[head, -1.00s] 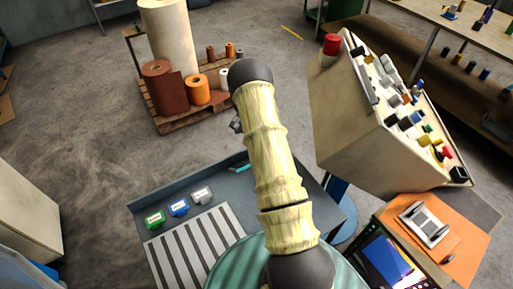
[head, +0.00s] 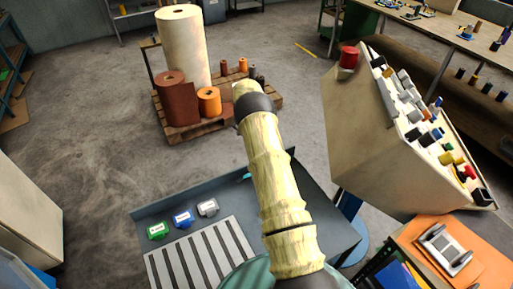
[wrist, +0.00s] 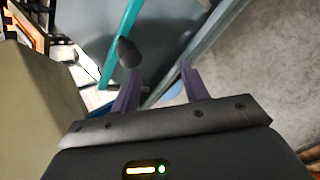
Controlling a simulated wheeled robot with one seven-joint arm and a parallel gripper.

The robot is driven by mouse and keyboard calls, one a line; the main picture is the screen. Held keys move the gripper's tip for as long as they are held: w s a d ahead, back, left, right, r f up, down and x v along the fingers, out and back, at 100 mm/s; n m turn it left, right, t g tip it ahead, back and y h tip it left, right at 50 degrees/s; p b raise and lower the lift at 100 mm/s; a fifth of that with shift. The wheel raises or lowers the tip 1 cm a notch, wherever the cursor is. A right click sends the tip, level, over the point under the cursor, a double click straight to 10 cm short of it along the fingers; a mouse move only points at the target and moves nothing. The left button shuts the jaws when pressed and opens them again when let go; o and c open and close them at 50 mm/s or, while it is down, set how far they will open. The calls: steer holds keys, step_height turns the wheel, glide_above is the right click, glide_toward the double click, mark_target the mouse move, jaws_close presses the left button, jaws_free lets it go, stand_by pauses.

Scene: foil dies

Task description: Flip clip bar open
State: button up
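A teal bar (wrist: 122,45), which may be the clip bar, runs along the grey tray-like table in the wrist view. A dark rounded knob (wrist: 128,52) shows beside it. A small teal piece of the bar (head: 246,177) shows left of my arm in the head view; the rest is hidden behind the arm. My gripper (wrist: 161,70) is open, with nothing between its fingers. The knob lies just ahead and left of the left fingertip, apparently apart from it. The gripper is hidden by my arm in the head view.
The grey table (head: 320,215) carries a striped plate (head: 200,255) and green, blue and grey small blocks (head: 182,218). A beige control console (head: 365,150) with a red button stands close on the right. An orange board (head: 480,270) holds a metal frame. A pallet (head: 215,120) of rolls stands behind.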

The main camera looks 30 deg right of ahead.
steer(key=b+v, duration=0.2)
steer(key=v, duration=0.5)
steer(key=shift+d+r, duration=0.2)
steer(key=shift+d, duration=0.05)
stand_by(0.3)
steer(key=shift+w, duration=0.15)
